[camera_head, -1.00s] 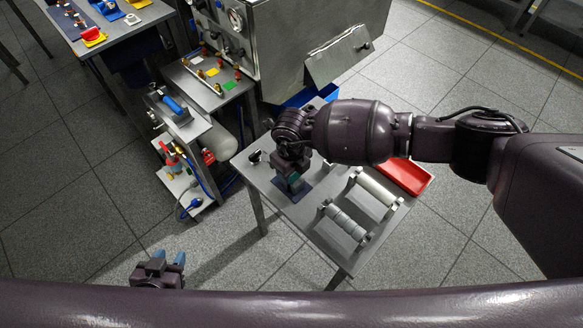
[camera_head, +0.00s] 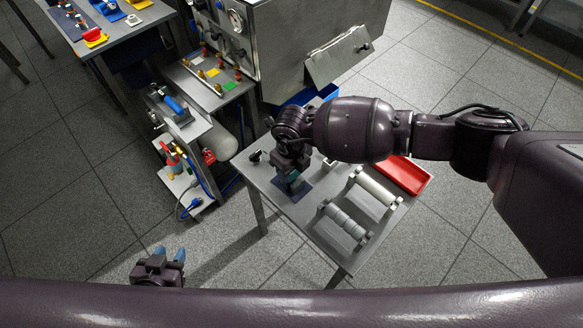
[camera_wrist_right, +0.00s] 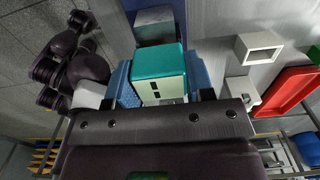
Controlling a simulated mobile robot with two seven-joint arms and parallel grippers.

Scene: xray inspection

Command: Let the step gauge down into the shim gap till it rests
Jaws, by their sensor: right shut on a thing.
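The step gauge (camera_wrist_right: 158,72), a teal block with a pale, dark-slotted front face, is between the blue finger pads of my right gripper (camera_wrist_right: 160,80), which is shut on it. In the head view a little teal of the gauge (camera_head: 293,175) shows under the right gripper (camera_head: 291,170), low over a dark blue mat (camera_head: 304,193). In the wrist view a grey metal block (camera_wrist_right: 153,24) stands just beyond the gauge. The shim gap itself is hidden, and I cannot tell whether the gauge touches anything below. My left gripper (camera_head: 169,253) is open and empty over the floor.
The grey table (camera_head: 318,220) also carries two rollers on stands (camera_head: 345,220) and a red tray (camera_head: 403,175) at right. A hollow grey block (camera_wrist_right: 258,48) lies right of the gauge in the wrist view. A trolley (camera_head: 190,140) stands left of the table.

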